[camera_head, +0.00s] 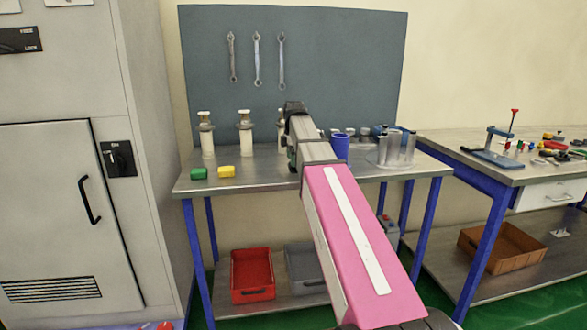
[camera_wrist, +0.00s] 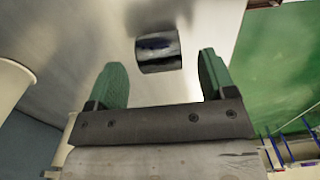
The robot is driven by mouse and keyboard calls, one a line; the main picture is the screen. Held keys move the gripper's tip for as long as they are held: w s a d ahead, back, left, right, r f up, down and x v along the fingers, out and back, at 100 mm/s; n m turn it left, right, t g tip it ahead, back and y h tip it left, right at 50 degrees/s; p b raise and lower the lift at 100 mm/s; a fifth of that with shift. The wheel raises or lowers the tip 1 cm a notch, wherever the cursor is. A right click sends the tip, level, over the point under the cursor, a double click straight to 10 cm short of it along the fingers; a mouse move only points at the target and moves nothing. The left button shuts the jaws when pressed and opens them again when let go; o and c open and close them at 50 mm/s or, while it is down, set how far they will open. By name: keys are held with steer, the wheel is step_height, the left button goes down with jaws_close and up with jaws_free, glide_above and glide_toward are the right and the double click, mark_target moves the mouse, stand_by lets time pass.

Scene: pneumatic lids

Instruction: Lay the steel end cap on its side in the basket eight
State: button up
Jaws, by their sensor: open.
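My gripper (camera_wrist: 162,66) is open, its two green fingers apart and empty in the wrist view. A small shiny metal cylinder with a dark end, seemingly the steel end cap (camera_wrist: 158,55), sits on the steel bench top just beyond the fingertips, roughly centred between them and not touched. I cannot tell whether it is upright or on its side. In the head view my arm hides the cap and most of my gripper. No basket number is legible; a red basket (camera_head: 252,290), a grey basket (camera_head: 300,258) and a brown basket (camera_head: 515,262) stand on lower shelves.
A grey tool panel (camera_head: 330,50) rises behind. A cabinet (camera_head: 60,180) is left, a second bench (camera_head: 480,165) right.

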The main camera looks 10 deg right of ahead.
step_height(320, 180, down, 2)
steer(key=shift+f, duration=0.25)
steer(key=c, duration=1.3)
